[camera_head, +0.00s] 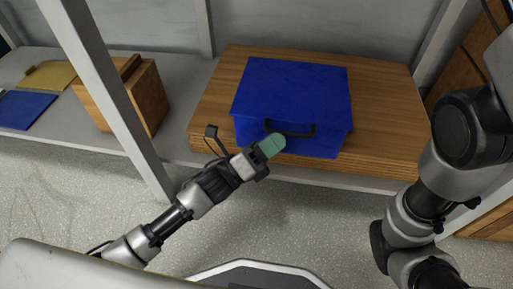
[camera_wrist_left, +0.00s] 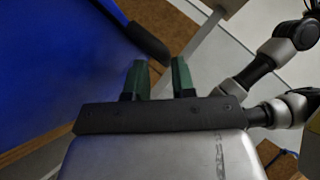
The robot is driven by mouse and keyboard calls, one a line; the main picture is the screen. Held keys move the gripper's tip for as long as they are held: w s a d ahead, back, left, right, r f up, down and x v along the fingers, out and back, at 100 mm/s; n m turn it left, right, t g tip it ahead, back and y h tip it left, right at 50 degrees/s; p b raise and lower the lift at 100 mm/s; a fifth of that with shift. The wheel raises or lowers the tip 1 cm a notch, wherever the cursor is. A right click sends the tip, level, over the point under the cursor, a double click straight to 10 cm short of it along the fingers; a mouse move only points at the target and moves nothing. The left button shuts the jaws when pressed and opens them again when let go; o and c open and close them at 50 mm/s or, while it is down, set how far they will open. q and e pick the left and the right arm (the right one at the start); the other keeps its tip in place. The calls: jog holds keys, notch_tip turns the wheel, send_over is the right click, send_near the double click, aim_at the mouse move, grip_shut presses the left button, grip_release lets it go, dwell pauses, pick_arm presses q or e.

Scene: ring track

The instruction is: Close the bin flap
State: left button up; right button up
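The blue bin (camera_head: 291,88) stands on a wooden board in the head view. Its broad blue flap faces up and forward, with a black handle (camera_head: 290,129) near its front edge. How far the flap stands from the bin's body is hard to tell. My left gripper (camera_head: 270,146) is at the handle's left end, overlapping the bin's front in the picture. In the left wrist view its green fingers (camera_wrist_left: 158,78) are apart with nothing between them. The blue surface (camera_wrist_left: 60,75) fills the left there, and the black handle (camera_wrist_left: 140,35) lies beyond the fingertips. Contact is not clear. My right gripper is out of view.
The wooden board (camera_head: 385,110) lies on a grey shelf (camera_head: 185,110). A wooden block (camera_head: 140,97) and a blue flat piece (camera_head: 24,109) are at the left. A grey post (camera_head: 105,90) rises left of my left arm. Speckled floor (camera_head: 70,190) is open in front.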

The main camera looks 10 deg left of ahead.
pick_arm(q)
jog(key=p+v, duration=0.2)
jog(key=v, duration=0.6)
jog(key=shift+s+a+r, duration=0.1)
jog(key=shift+r, duration=0.05)
